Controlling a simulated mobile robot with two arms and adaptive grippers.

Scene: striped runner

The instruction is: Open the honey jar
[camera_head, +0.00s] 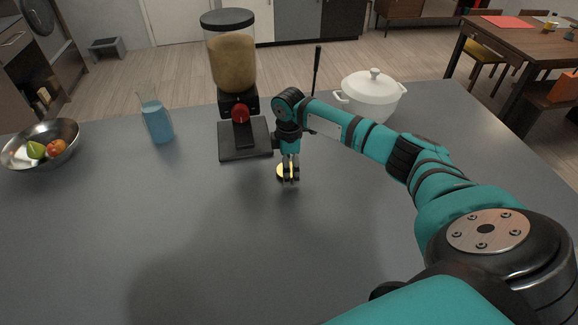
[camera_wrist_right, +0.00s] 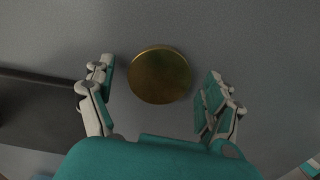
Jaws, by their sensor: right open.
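The honey jar (camera_wrist_right: 160,75) shows in the right wrist view as a round gold lid seen from above; its body is hidden under the lid. In the head view only a bit of yellow-gold (camera_head: 281,171) shows beside my fingers. My right gripper (camera_head: 289,180) points down over it from above. In the wrist view the fingers are spread on either side of the lid, with a gap on both sides, and hold nothing. My left gripper is not in view.
A dispenser (camera_head: 232,60) on a black base stands just behind and left of my right gripper. A white lidded pot (camera_head: 370,98) is behind right. A blue-filled flask (camera_head: 157,122) and fruit bowl (camera_head: 66,131) are left. The front of the grey counter (camera_head: 120,220) is clear.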

